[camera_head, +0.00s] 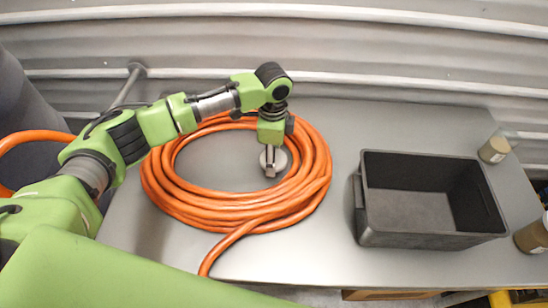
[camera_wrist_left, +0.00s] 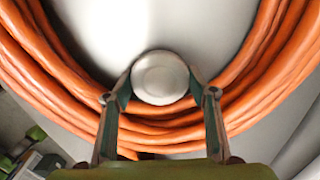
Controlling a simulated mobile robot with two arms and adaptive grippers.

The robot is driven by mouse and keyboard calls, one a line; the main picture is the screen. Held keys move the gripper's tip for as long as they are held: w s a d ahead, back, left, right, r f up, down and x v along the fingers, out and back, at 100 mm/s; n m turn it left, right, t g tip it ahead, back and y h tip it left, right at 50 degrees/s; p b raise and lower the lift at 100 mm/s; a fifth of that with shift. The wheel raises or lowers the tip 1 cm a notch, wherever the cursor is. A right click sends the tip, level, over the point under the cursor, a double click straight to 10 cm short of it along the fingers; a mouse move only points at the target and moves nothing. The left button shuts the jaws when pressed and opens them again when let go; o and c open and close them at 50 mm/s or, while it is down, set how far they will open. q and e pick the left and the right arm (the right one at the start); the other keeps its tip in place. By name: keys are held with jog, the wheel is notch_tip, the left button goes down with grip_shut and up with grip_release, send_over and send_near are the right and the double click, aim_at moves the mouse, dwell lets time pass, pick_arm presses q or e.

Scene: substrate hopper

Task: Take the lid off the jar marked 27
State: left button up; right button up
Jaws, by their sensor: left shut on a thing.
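My left gripper (camera_head: 270,163) reaches down inside the coil of orange hose. Its two fingers are shut on a round grey metal lid (camera_wrist_left: 160,78), one finger on each side. The lid also shows in the head view (camera_head: 280,158), partly behind the fingers. I cannot tell whether a jar is under it. A jar (camera_head: 494,150) with a tan top stands at the back right, and another brownish jar (camera_head: 533,236) stands at the right edge, partly cut off. I cannot read a 27 on either. My right gripper is not in view.
The orange hose (camera_head: 160,190) lies coiled around the gripper on the grey metal table (camera_head: 310,255). An empty black bin (camera_head: 405,240) stands on the right. The table between coil and bin is clear. A ribbed metal wall (camera_head: 400,50) rises behind.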

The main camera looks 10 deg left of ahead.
pick_arm(q)
jog(key=shift+f, duration=1.1)
jog(key=o, duration=1.2)
jog(key=shift+o, duration=0.2)
jog(key=shift+s, duration=0.1)
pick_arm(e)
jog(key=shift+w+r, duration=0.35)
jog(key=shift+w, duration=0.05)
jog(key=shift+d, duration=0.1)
